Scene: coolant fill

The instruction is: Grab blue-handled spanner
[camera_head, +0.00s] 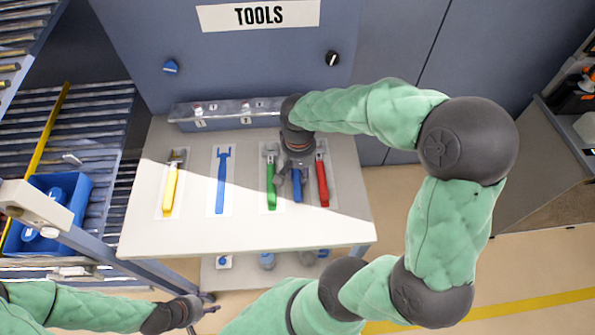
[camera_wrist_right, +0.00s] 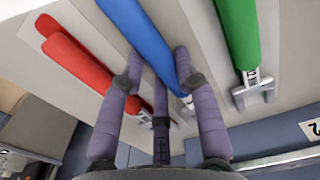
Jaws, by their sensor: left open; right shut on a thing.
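The blue-handled spanner (camera_head: 297,189) lies on the light table between the green-handled spanner (camera_head: 271,186) and the red-handled spanner (camera_head: 322,185). My right gripper (camera_head: 294,172) is over its upper part and hides the head. In the right wrist view, the fingers of my right gripper (camera_wrist_right: 156,62) are closed around the blue handle (camera_wrist_right: 140,30). I cannot tell whether the spanner is clear of the table. My left gripper (camera_head: 203,309) is open and empty, low in the head view, away from the tools.
A yellow-handled spanner (camera_head: 170,188) and a flat blue spanner shape (camera_head: 221,182) lie to the left on the table (camera_head: 245,235). A grey rail (camera_head: 225,113) runs along the back under the TOOLS sign (camera_head: 258,16). A blue bin (camera_head: 70,188) stands at left.

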